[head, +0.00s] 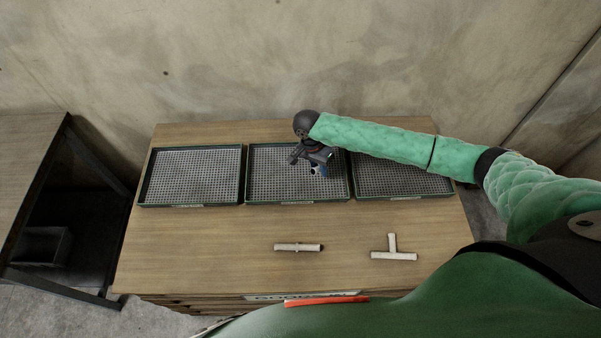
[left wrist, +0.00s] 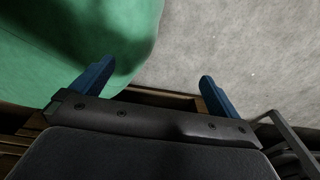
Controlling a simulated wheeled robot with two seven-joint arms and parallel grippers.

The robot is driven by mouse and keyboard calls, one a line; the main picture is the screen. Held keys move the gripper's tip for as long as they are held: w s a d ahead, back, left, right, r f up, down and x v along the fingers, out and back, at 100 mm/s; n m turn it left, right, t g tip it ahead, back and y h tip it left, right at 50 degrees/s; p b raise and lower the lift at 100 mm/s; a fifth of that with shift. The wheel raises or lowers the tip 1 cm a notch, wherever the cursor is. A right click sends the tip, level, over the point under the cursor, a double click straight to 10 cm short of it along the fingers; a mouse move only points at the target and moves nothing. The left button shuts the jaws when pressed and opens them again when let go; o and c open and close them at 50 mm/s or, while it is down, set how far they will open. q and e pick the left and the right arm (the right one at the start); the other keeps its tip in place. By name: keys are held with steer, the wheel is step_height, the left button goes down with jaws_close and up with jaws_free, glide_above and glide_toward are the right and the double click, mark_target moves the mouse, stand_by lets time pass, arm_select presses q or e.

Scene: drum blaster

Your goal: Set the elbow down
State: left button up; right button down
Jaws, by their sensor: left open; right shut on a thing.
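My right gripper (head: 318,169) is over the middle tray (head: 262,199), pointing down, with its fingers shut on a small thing. The held thing is mostly hidden by the gripper, so I cannot make out the elbow's shape or whether it touches the tray. My left gripper (left wrist: 155,82) shows in the left wrist view with its two blue fingers wide apart and nothing between them. It is not in the head view.
A left tray (head: 193,205) and a right tray (head: 405,196) flank the middle one, both seemingly empty. A straight pale pipe piece (head: 297,247) and a pale tee (head: 394,254) lie on the wooden table (head: 200,250) in front. A dark-framed table (head: 25,150) stands at left.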

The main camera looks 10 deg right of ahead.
mark_target(304, 180)
steer(key=shift+w+a+f+b, duration=0.6)
steer(key=shift+w+f+b, duration=0.05)
steer(key=shift+f+b, duration=0.25)
steer(key=shift+w+a, duration=0.2)
arm_select(q)
steer(key=w+d+f+t+b, duration=0.1)
steer(key=w+d+f+b, duration=0.15)
steer(key=w+b, duration=0.75)
arm_select(e)
steer(key=w+a+f+p, duration=0.1)
steer(key=p, duration=0.1)
steer(key=w+a+f+p, duration=0.1)
steer(key=a+p, duration=0.1)
steer(key=shift+w+a+f, duration=0.2)
steer(key=shift+w+f, duration=0.1)
steer(key=shift+f, duration=0.05)
steer(key=shift+f+b, duration=0.95)
steer(key=shift+b, duration=0.3)
steer(key=shift+f+b, duration=0.75)
steer(key=shift+b, duration=0.35)
arm_select(q)
steer(key=w+d+r, duration=0.4)
steer(key=w+r, duration=0.5)
steer(key=w, duration=0.1)
steer(key=shift+w, duration=0.2)
steer(key=shift+f, duration=0.3)
arm_select(e)
steer(key=shift+s+f, duration=0.15)
steer(key=shift+f, duration=0.15)
